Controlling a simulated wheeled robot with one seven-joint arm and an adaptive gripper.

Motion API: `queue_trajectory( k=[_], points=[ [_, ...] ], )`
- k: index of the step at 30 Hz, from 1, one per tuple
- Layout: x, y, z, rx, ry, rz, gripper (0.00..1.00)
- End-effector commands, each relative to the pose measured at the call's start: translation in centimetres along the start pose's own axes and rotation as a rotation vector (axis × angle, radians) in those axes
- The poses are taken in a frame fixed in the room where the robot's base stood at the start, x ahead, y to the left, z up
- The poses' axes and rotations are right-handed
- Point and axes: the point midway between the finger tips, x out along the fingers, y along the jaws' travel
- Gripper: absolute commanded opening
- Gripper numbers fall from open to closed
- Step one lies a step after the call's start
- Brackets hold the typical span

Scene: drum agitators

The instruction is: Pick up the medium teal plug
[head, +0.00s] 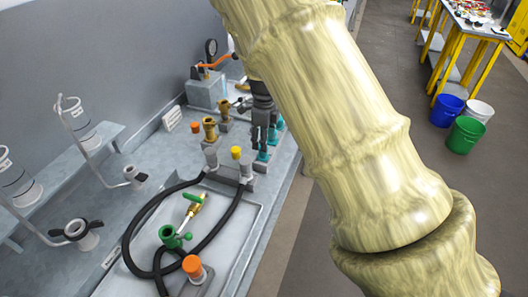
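Several teal pieces show around my gripper near the right edge of the counter. One teal piece (263,156) is lowest, by the fingertips. Another teal piece (273,135) is just above it, and a third teal piece (280,123) is farther back. My gripper partly covers them, so I cannot tell which is the medium teal plug. My dark gripper (262,145) points down among these pieces. It is small and partly hidden by my arm, so I cannot tell whether it is open, touching a plug or holding one.
Left of my gripper are brass fittings (209,128), grey fittings with a yellow plug (236,152), and a black hose (128,235) on a tray. A gauge block (205,90) stands behind. Buckets (466,136) stand on the floor at right.

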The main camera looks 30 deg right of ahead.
Motion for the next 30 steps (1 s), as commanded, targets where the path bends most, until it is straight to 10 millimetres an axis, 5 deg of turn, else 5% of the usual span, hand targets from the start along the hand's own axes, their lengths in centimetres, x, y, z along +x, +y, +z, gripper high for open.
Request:
queue_trajectory(
  k=[21, 30],
  points=[
    [6.0, -0.4, -0.3, 0.002, 0.004, 0.004, 0.56],
    [6.4, -0.5, -0.3, 0.002, 0.004, 0.003, 0.56]
  ],
)
